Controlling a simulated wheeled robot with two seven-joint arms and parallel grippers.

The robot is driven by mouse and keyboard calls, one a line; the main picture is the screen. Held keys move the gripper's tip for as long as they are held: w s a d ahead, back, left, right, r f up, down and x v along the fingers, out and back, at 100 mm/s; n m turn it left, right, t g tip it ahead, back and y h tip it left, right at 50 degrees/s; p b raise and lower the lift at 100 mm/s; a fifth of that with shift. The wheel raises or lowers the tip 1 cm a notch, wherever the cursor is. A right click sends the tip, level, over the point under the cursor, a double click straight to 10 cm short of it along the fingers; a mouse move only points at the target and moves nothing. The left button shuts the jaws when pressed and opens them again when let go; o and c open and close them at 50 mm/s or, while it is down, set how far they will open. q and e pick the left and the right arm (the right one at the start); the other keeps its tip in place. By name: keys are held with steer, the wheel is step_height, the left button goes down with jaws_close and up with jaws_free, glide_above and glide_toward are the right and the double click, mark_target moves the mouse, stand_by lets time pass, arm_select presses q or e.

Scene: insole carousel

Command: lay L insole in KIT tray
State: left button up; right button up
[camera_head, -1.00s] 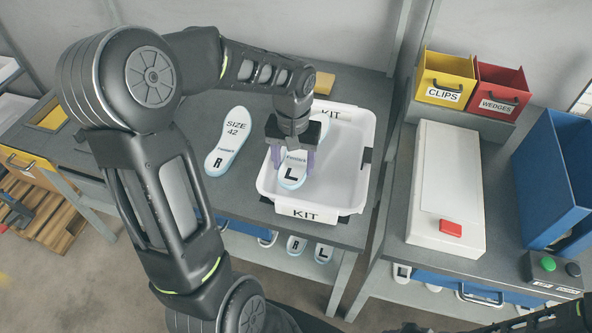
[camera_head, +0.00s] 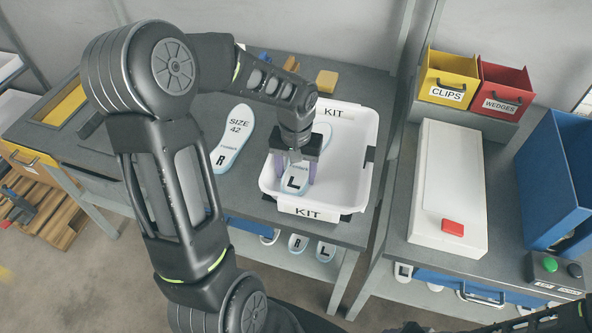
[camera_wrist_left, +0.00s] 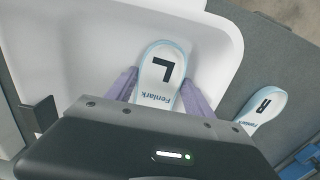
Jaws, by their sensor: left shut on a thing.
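The L insole (camera_head: 297,179) is white with a pale blue edge and a black L. My left gripper (camera_head: 297,176) is shut on it, one purple finger at each side, over the left half of the KIT tray (camera_head: 345,185). The wrist view shows the L insole (camera_wrist_left: 162,72) between the fingers, inside the white tray (camera_wrist_left: 85,50) beside its wall. I cannot tell whether it touches the tray floor. The gripper and wrist hide its middle. My right gripper is not in view.
The R insole (camera_head: 232,140), marked size 42, lies on the grey table left of the tray. A white box (camera_head: 447,190) with a red button stands on the right bench, near the CLIPS bin (camera_head: 446,80) and WEDGES bin (camera_head: 504,88).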

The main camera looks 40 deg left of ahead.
arm_select(q)
steer(key=o, duration=1.1)
steer(key=shift+f, duration=0.1)
steer(key=shift+c, duration=0.2)
step_height(320, 180, up, 12)
steer(key=shift+r, duration=0.2)
